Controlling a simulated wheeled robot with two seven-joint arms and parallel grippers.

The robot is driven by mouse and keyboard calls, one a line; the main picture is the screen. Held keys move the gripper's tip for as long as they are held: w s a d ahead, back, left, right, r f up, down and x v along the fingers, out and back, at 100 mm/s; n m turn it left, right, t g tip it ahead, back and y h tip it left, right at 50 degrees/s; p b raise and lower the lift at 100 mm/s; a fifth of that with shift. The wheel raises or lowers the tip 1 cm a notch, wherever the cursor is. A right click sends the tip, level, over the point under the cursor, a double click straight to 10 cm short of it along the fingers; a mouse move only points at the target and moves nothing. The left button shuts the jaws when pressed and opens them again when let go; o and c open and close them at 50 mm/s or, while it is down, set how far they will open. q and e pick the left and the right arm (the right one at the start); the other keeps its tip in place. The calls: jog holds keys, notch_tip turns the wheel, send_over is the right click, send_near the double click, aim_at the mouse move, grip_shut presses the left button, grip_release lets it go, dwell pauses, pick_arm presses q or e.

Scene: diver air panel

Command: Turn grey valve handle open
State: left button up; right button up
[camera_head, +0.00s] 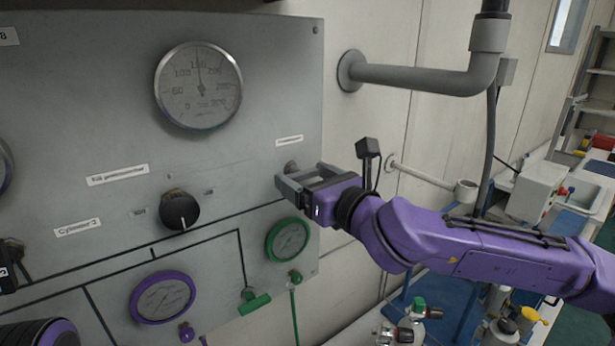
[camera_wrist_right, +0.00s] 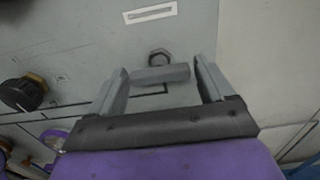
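The grey valve handle (camera_wrist_right: 162,77) is a short bar lying roughly level in front of a dark hex nut (camera_wrist_right: 160,57) on the panel. In the right wrist view my right gripper (camera_wrist_right: 161,72) is open, with one finger near each end of the bar. I cannot tell whether either finger touches it. In the head view my right gripper (camera_head: 303,178) is at the panel's right edge and mostly hides the handle. My left arm (camera_head: 42,333) shows only in part at the lower left, and its fingers cannot be made out.
The grey panel (camera_head: 110,130) carries a large gauge (camera_head: 198,86), a black knob (camera_head: 180,211), a purple-rimmed gauge (camera_head: 163,298), a green-rimmed gauge (camera_head: 287,240) and a green handle (camera_head: 254,304). A grey pipe (camera_head: 415,77) runs along the wall at right, above my right arm.

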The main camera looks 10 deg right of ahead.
jog(key=c, duration=0.6)
jog(key=shift+n, duration=0.4)
jog(key=shift+n+b, duration=0.35)
jog(key=shift+n, duration=0.55)
jog(key=n, duration=0.2)
jog(key=shift+r+n, duration=0.1)
jog(key=shift+n, duration=0.3)
jog(key=n, duration=1)
jog(key=shift+n, duration=0.3)
jog(key=shift+p, duration=0.3)
